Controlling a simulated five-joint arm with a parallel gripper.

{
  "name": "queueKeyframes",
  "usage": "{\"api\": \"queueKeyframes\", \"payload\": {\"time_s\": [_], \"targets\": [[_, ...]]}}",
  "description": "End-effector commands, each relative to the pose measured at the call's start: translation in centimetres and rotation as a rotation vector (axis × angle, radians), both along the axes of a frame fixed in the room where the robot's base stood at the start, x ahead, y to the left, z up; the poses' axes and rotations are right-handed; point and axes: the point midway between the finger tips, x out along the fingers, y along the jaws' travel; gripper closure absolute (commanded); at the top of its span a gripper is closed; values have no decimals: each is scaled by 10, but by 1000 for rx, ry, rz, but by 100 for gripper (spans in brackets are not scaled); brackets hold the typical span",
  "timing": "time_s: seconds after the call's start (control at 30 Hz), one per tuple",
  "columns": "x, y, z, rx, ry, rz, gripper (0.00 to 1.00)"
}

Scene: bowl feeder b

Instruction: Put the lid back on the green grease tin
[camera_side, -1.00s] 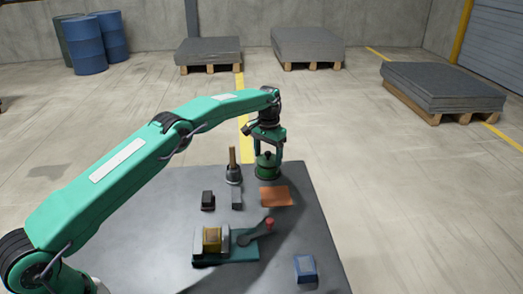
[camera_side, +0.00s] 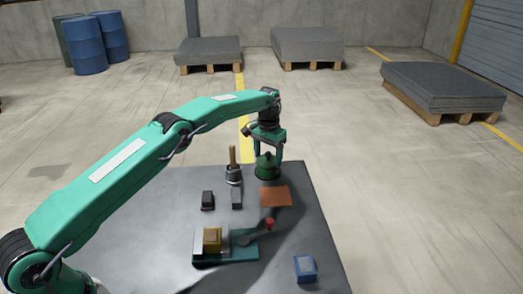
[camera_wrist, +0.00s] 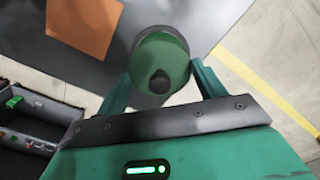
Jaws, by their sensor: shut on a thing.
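The green round lid (camera_wrist: 160,58) with a dark knob (camera_wrist: 160,80) sits between my two fingers in the wrist view. My gripper (camera_wrist: 162,70) is shut on it. In the side view, my gripper (camera_side: 267,158) points down at the far right corner of the table. The green grease tin (camera_side: 267,174) stands there, directly below the fingers. The lid and tin run together in the side view, so I cannot tell whether the lid touches the rim or how level it is.
An orange-brown sheet (camera_side: 276,197) lies in front. Small dark blocks (camera_side: 208,200), a red-knobbed lever fixture (camera_side: 225,245) and a blue box (camera_side: 305,268) are nearer. An open case (camera_wrist: 35,125) shows in the wrist view.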

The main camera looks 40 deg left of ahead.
Motion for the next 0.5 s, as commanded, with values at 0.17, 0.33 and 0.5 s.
{"api": "queueKeyframes", "payload": {"time_s": [0.17, 0.33, 0.5], "targets": [[0, 0, 0, 0, 0, 0, 53], [0, 0, 0, 0, 0, 0, 53], [0, 0, 0, 0, 0, 0, 5]]}}
